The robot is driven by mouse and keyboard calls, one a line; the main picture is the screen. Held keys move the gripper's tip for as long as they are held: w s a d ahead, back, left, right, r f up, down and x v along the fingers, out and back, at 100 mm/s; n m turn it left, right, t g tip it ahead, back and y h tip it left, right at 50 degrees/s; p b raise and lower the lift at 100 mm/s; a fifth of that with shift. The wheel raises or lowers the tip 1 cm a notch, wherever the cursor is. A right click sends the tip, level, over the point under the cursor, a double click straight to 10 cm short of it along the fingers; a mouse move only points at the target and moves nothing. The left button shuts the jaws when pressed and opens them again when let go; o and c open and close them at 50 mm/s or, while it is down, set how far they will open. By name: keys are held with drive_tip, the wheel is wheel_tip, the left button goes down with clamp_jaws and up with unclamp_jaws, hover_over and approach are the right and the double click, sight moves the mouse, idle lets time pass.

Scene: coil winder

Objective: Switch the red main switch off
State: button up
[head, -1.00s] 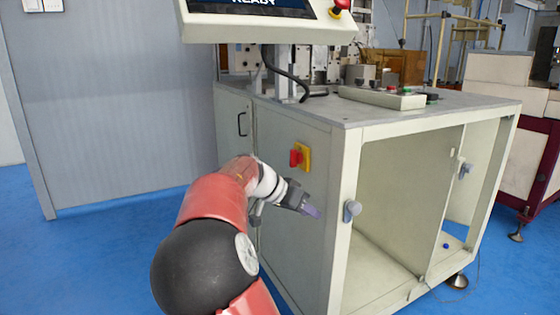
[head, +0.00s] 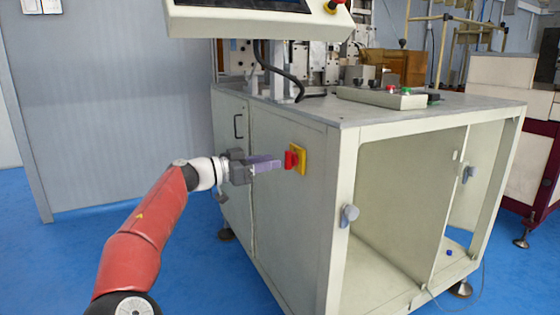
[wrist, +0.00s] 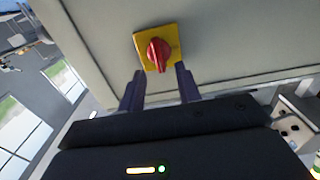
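The red main switch (head: 290,159) is a red knob on a yellow plate (head: 300,153), on the side panel of the pale machine cabinet (head: 270,210). In the head view its grip looks about upright. My gripper (head: 276,163) is just left of the knob, level with it and pointing at it. In the wrist view the red knob (wrist: 157,56) and yellow plate (wrist: 174,36) lie just beyond the fingertips. The two fingers of my gripper (wrist: 159,72) are apart, with the knob lined up between them. I see no contact; a small gap seems to remain.
A display panel (head: 260,20) with a red button overhangs the cabinet top. A control box (head: 385,97) with buttons sits on top. A grey latch knob (head: 349,214) is on the front frame, right of the switch. The blue floor (head: 70,255) at left is clear.

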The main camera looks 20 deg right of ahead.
sight(285, 159)
drive_tip(key=shift+d, duration=1.95)
clamp_jaws()
